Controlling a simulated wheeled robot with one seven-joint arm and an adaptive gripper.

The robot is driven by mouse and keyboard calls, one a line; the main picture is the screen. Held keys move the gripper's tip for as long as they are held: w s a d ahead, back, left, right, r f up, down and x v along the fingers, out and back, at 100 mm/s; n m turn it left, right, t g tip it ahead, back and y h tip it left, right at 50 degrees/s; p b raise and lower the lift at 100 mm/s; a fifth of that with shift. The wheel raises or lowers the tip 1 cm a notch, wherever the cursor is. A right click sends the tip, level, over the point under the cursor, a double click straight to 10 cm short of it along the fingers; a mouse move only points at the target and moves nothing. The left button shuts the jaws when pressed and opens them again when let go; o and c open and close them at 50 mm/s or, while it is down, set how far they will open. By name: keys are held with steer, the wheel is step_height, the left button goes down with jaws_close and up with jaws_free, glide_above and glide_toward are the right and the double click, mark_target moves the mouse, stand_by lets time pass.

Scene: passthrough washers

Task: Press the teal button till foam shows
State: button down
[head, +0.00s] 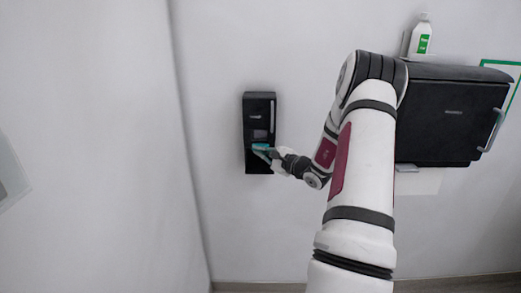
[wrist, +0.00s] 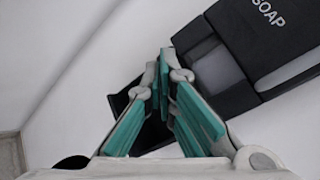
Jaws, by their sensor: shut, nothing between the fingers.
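A black soap dispenser (head: 259,108) hangs on the white wall in the head view. In the wrist view its body (wrist: 235,62) is tilted at the upper right, with the word SOAP and a grey window. My gripper (head: 262,149) is at the dispenser's lower front in the head view. In the wrist view my gripper (wrist: 164,58) is shut and empty, its teal-padded fingers together over the dispenser's lower part. I cannot make out the teal button apart from the teal fingers. Whether the tips touch the dispenser is unclear. The fingers hide part of the dispenser's lower area.
A large black wall unit (head: 453,115) with a metal handle is at the right, partly behind my arm. A white bottle (head: 420,38) with a green label stands on top of it. A side wall (head: 90,150) is at the left. The wall below the dispenser is clear.

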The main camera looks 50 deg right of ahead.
steer(key=shift+w+d+b, duration=0.3)
steer(key=shift+b, duration=0.1)
steer(key=shift+w+d+b, duration=0.45)
steer(key=shift+w+d, duration=0.05)
steer(key=shift+d, duration=0.15)
stand_by(1.2)
steer(key=shift+s+a, duration=0.1)
steer(key=shift+a, duration=0.05)
steer(key=shift+s+a, duration=0.7)
steer(key=shift+a, duration=0.1)
steer(key=s+a+p, duration=0.1)
steer(key=s+a, duration=0.2)
steer(key=shift+s+a, duration=0.15)
steer(key=shift+a, duration=0.25)
stand_by(0.4)
stand_by(0.9)
